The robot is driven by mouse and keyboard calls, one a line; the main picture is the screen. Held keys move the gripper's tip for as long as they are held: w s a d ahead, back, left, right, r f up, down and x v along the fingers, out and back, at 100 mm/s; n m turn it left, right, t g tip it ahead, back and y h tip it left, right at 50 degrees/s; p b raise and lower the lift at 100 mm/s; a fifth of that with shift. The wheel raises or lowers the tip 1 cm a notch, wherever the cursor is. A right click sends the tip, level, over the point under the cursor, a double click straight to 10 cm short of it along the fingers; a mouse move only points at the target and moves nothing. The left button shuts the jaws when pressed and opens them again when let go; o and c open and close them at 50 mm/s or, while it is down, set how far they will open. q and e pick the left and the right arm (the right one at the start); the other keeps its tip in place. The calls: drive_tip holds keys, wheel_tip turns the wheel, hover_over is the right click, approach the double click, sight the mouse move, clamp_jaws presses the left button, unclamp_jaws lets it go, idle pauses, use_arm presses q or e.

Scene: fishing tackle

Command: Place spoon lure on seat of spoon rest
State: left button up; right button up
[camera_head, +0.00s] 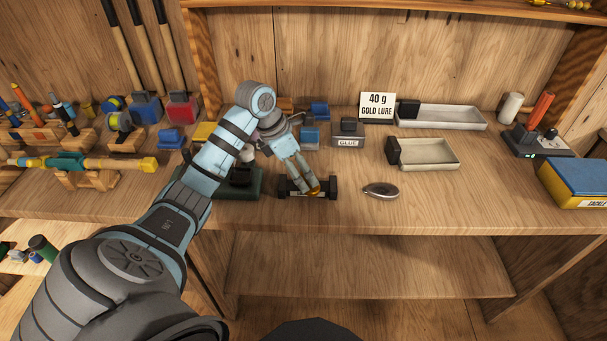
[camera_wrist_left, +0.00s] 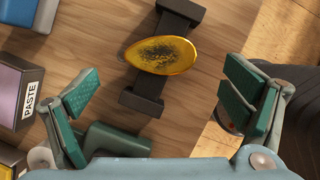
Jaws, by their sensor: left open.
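The gold spoon lure (camera_wrist_left: 161,56) has dark specks and lies across the middle of the black spoon rest (camera_wrist_left: 142,102), between its two raised ends. In the head view a bit of the gold lure (camera_head: 314,192) shows at the rest (camera_head: 332,187), mostly behind my gripper. My left gripper (camera_head: 306,183) is just over the rest. In the left wrist view my left gripper (camera_wrist_left: 163,103) has its green-padded fingers wide apart, with nothing between them, clear of the lure. My right gripper is not in view.
A silver spoon lure (camera_head: 381,190) lies on the bench right of the rest. A shallow tray (camera_head: 430,153), a glue box (camera_head: 347,134) and a "40 g GOLD LURE" sign (camera_head: 377,107) stand behind. A dark green block (camera_wrist_left: 115,140) is close to my left finger.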

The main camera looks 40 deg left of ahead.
use_arm(q)
drive_tip(key=v, duration=0.8)
drive_tip(key=shift+d, duration=0.1)
